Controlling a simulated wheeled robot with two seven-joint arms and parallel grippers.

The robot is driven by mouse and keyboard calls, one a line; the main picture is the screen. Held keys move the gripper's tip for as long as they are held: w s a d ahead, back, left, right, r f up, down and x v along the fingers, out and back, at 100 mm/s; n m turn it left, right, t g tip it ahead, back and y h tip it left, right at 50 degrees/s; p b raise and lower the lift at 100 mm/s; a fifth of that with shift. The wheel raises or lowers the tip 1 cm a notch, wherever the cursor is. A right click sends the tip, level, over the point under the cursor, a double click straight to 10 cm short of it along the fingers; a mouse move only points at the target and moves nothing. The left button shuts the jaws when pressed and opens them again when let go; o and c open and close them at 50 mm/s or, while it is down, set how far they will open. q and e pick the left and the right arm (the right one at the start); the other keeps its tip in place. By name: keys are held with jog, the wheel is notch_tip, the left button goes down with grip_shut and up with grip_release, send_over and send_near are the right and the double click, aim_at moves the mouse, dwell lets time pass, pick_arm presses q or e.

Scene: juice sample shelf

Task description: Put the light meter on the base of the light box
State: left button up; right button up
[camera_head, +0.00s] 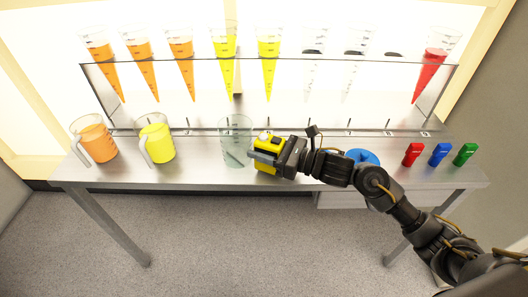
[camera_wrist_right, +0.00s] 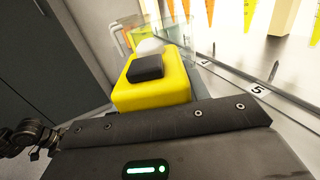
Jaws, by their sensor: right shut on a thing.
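The light meter is a yellow block (camera_head: 264,164) with a white dome and a dark patch on top. My right gripper (camera_head: 281,158) is shut on it, over the bench's front half, just right of the empty clear jug (camera_head: 235,150). The light meter also shows large in the right wrist view (camera_wrist_right: 150,92), beyond the gripper body. I cannot tell whether its underside touches the bench. A bright white lit panel (camera_head: 200,52) stands behind the rack; which part is the light box base is unclear. My left gripper is not in view.
An orange jug (camera_head: 95,142) and a yellow jug (camera_head: 157,142) stand left on the metal bench (camera_head: 200,174). A clear rack (camera_head: 300,108) holds several cones. A blue round thing (camera_head: 363,157) is partly behind my arm. Red (camera_head: 413,154), blue (camera_head: 439,154) and green (camera_head: 465,154) items stand right.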

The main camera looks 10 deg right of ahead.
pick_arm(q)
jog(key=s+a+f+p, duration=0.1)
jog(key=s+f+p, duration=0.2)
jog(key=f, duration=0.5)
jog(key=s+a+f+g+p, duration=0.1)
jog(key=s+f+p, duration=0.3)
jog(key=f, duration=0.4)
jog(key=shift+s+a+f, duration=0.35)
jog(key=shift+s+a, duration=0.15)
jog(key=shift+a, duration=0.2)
pick_arm(e)
jog(key=s+a+r, duration=0.3)
jog(key=s+r, duration=0.8)
jog(key=s, duration=0.2)
jog(key=shift+s+r, duration=0.3)
jog(key=shift+s, duration=0.05)
